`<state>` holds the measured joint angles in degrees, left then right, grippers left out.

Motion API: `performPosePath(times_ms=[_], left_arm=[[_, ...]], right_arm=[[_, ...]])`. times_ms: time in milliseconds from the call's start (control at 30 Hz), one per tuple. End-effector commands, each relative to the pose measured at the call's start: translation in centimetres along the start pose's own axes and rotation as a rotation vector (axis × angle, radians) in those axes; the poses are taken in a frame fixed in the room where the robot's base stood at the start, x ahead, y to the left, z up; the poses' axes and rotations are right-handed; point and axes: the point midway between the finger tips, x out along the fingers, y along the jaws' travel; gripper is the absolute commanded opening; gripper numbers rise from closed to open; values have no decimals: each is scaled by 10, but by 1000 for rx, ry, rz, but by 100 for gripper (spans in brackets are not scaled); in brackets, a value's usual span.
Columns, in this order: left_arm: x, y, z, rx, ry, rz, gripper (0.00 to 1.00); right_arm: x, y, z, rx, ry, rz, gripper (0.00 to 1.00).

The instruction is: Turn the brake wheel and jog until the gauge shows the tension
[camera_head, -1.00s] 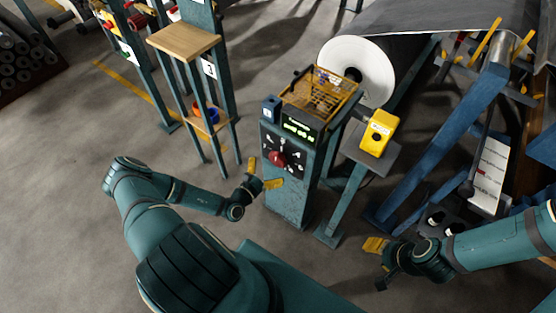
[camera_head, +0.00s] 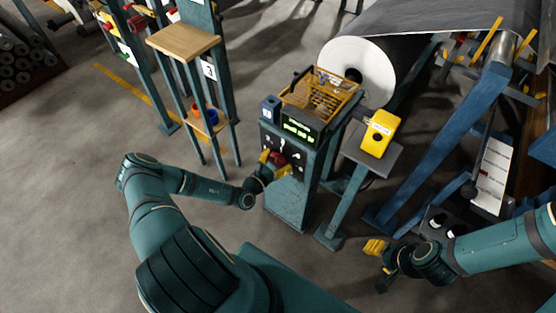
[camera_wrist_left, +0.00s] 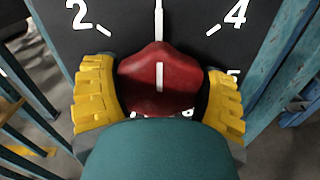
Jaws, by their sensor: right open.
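The red brake knob (camera_wrist_left: 158,75) with a white pointer line sits on a dark dial panel. White numbers 2 and 4 show beside it, and the line points up between them. My left gripper (camera_head: 274,164) is at the dial, its yellow fingers on either side of the knob; in the left wrist view the gripper (camera_wrist_left: 160,97) looks open, with dark narrow gaps beside the knob. Contact cannot be told. The gauge display (camera_head: 298,131) above shows green text, too small to read. My right gripper (camera_head: 381,262) is open and empty, low at the right.
A large white roll (camera_head: 345,62) is behind. A wooden-topped stand (camera_head: 183,40) is at left.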

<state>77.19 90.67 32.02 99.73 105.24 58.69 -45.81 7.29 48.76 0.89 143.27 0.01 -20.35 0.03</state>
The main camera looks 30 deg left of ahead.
Motion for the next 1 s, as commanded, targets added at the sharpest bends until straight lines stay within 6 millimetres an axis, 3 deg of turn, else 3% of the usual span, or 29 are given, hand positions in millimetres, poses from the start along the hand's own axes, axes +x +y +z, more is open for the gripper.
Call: performPosePath(times_ms=[433, 767, 1000], left_arm=[[-2, 0, 1, 43, 5, -1, 39], [-2, -1, 3, 262, 10, -3, 39], [-2, -1, 2, 489, 14, -3, 38]], right_arm=[[-9, -3, 1, 1, -4, 0, 47], [-46, -17, 4, 3, -20, -1, 47], [-71, -26, -8, 11, 5, 2, 47]])
